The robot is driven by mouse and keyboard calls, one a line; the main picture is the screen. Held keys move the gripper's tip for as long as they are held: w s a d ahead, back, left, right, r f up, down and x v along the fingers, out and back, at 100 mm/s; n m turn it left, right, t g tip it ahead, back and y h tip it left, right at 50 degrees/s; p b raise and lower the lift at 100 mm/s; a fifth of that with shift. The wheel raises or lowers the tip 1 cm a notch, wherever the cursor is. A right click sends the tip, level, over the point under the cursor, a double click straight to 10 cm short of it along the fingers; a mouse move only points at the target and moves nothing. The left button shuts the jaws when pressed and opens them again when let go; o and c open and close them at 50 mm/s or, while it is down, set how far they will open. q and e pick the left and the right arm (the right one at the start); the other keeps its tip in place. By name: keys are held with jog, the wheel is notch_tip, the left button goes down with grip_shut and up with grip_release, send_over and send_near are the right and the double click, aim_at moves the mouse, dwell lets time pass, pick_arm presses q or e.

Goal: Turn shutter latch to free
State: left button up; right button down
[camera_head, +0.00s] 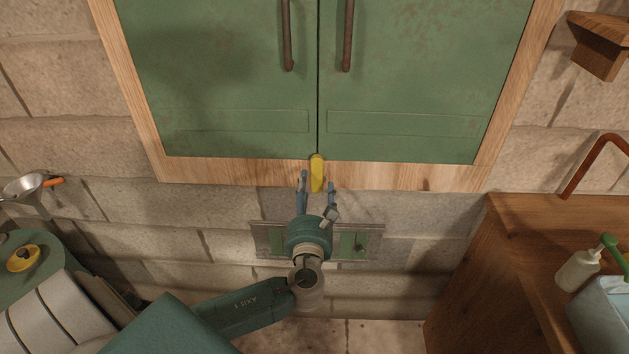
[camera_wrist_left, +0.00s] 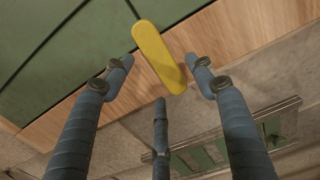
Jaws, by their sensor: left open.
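The shutter latch (camera_head: 317,173) is a yellow bar on the wooden frame at the bottom middle of the green shutters (camera_head: 230,90). It stands upright across the seam, its top end over the lower edge of the shutter doors. My left gripper (camera_head: 317,182) is open, with its fingers on either side of the latch's lower end. In the left wrist view the latch (camera_wrist_left: 158,56) lies beyond and between the spread fingertips (camera_wrist_left: 158,75), with gaps visible at both sides. I cannot tell whether any finger touches it. My right gripper is not in view.
Two brown handles (camera_head: 287,35) hang on the shutters above. A metal plate with green parts (camera_head: 361,243) is on the wall behind my left gripper. A wooden cabinet (camera_head: 500,270) with a white bottle (camera_head: 577,270) stands at right. A metal funnel (camera_head: 24,187) is at far left.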

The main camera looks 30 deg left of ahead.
aim_at(317, 175)
pick_arm(q)
jog(key=shift+x, duration=1.45)
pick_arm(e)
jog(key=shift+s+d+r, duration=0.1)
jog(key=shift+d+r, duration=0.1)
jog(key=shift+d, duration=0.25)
pick_arm(q)
jog(key=c, duration=1.2)
jog(key=shift+o, duration=0.2)
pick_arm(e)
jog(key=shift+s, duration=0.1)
